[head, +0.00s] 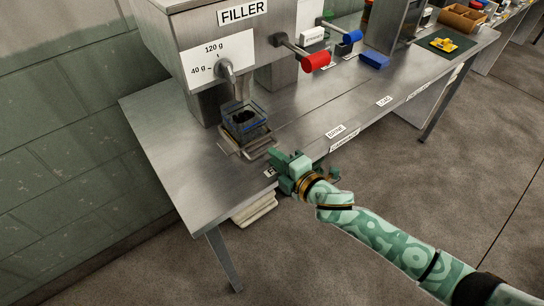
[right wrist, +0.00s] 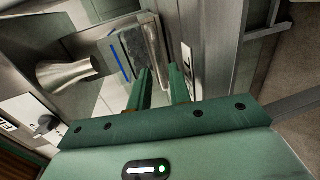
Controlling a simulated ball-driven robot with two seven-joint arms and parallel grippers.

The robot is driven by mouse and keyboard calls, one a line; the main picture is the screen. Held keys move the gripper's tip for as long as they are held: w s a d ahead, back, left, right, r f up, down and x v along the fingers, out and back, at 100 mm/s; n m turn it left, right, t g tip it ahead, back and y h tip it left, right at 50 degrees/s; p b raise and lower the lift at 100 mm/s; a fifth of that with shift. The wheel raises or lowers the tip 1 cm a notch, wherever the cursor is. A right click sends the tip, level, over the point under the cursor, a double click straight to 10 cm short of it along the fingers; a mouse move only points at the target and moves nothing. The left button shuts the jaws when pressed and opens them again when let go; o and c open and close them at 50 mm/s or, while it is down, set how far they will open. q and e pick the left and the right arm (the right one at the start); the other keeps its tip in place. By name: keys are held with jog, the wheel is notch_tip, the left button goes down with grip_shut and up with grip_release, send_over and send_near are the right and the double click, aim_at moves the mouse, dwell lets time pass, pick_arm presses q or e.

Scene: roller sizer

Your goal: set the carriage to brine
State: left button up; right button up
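The carriage (head: 262,151) is a small metal plate on the steel bench under the filler spout. A clear square jar (head: 245,122) with dark contents and a blue line stands on it. A label that seems to read BRINE (head: 335,131) lies further right along the bench. My right gripper (head: 274,157) is at the bench's front edge, close beside the carriage. In the right wrist view its two fingers (right wrist: 161,82) stand apart, with the carriage's metal (right wrist: 138,45) just beyond the tips. Contact cannot be made out. My left gripper is out of view.
The filler (head: 205,45) with its dial stands behind the carriage. Red (head: 316,62) and blue (head: 352,37) handles stick out further right. A blue block (head: 374,60) lies near the back. The front bench strip between the carriage and the LOAD label (head: 385,101) looks clear.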

aim_at(331, 127)
jog(key=shift+x, duration=1.2)
grip_shut()
jog(key=shift+d, duration=0.1)
jog(key=w+d, duration=0.2)
jog(key=d, duration=0.1)
jog(key=w+d, duration=0.4)
jog(key=d, duration=0.1)
jog(key=shift+w+d, duration=0.2)
jog(key=shift+d, duration=0.15)
jog(key=w+d+b, duration=0.1)
jog(key=w+d, duration=0.1)
jog(key=d, duration=0.1)
jog(key=w+d+b, duration=0.1)
jog(key=w+d, duration=0.1)
jog(key=d, duration=0.1)
jog(key=w+d+b, duration=0.1)
jog(key=w+d, duration=0.1)
jog(key=d, duration=0.1)
jog(key=shift+w, duration=0.25)
